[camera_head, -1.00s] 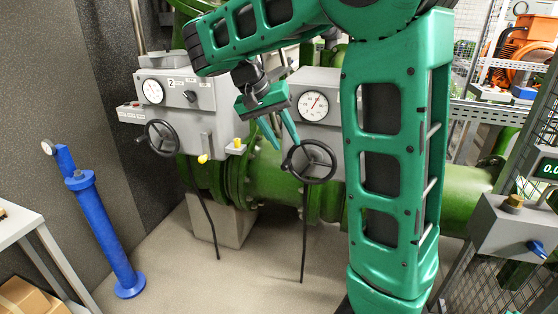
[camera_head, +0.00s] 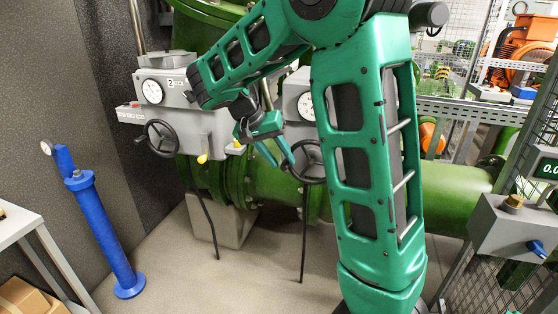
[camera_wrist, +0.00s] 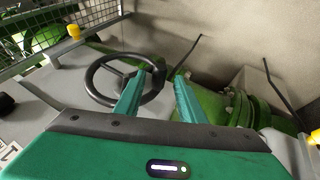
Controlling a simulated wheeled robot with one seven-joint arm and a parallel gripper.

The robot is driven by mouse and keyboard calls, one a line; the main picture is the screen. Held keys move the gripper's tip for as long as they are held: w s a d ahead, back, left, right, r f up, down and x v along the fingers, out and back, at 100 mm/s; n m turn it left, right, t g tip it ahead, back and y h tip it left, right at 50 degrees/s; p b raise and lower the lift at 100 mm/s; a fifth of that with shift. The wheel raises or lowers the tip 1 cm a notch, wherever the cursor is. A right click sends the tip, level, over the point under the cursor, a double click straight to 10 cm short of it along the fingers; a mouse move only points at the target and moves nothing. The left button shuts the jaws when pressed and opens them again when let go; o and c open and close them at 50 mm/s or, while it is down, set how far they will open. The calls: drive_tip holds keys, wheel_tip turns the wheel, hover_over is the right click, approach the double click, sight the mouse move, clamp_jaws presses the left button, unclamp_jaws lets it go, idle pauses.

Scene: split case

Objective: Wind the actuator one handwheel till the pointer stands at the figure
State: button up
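Actuator one is the grey box (camera_head: 291,88) right of the box labelled 2, partly behind my arm. Its round white dial (camera_head: 306,106) is half covered by my arm, and I cannot read the pointer.
Actuator two (camera_head: 205,125) stands to the left with its own dial (camera_head: 152,91) and handwheel (camera_head: 161,138). A green pipe (camera_head: 450,190) runs behind. A blue post (camera_head: 105,235) stands on the left floor. A grey box with a blue knob (camera_head: 510,225) is at right. The front floor is clear.

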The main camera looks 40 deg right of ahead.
drive_tip(key=shift+d+f, duration=0.2)
drive_tip(key=shift+f, duration=0.2)
clamp_jaws()
drive_tip(key=shift+d, duration=0.1)
